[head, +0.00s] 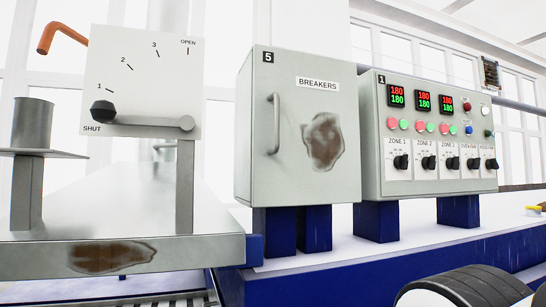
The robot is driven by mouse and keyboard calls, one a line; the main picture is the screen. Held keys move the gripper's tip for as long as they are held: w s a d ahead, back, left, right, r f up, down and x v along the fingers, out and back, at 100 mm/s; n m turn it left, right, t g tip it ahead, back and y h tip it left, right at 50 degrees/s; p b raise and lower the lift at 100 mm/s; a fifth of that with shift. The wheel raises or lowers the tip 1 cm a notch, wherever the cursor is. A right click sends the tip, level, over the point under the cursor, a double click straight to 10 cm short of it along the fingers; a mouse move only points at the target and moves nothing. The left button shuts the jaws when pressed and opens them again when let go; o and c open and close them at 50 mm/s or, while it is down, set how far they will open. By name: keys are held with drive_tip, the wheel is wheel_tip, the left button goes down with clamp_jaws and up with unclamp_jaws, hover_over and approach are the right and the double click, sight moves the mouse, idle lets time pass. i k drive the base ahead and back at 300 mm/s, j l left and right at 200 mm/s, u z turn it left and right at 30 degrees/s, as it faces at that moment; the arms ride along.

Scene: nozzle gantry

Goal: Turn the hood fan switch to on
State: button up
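The control box (376,160) marked 1 stands right of centre. The rightmost switch (491,164) has a small label that seems to read HOOD FAN. Its knob looks tilted, but its exact setting is too small to read. My gripper is not in view.
A grey BREAKERS cabinet (340,95) with a closed door stands left of the control box. Farther left, a lever plate (150,75) has its lever (150,120) at SHUT above a metal bench (190,250). A black rounded shape (465,290) fills the bottom right.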

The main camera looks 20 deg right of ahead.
sight(490, 164)
drive_tip(key=z, duration=1.6)
